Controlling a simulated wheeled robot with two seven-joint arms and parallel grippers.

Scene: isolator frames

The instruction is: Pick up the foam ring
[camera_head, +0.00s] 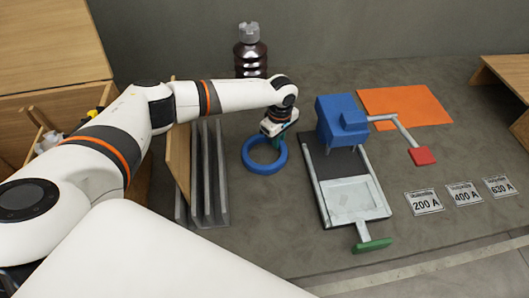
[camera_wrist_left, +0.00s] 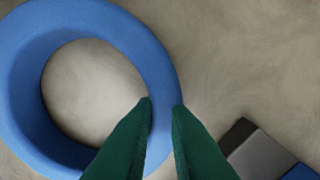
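The blue foam ring (camera_head: 249,164) lies flat on the grey surface, left of the blue machine. It fills the left part of the left wrist view (camera_wrist_left: 25,85). My left gripper (camera_head: 277,138) is pointed down at the ring's far right side. In the left wrist view its two green fingers (camera_wrist_left: 162,104) stand apart, one at the inner edge and one at the outer edge of the ring's wall. Blue foam shows between them. I cannot tell whether they press on it. My right gripper is not in view.
Upright grey panels (camera_head: 208,185) stand just left of the ring, below my left arm. The blue machine (camera_head: 342,120) with a grey base stands to the right. A dark bottle (camera_head: 250,58) stands behind. An orange sheet (camera_head: 405,106) and labelled cards (camera_head: 424,203) lie further right.

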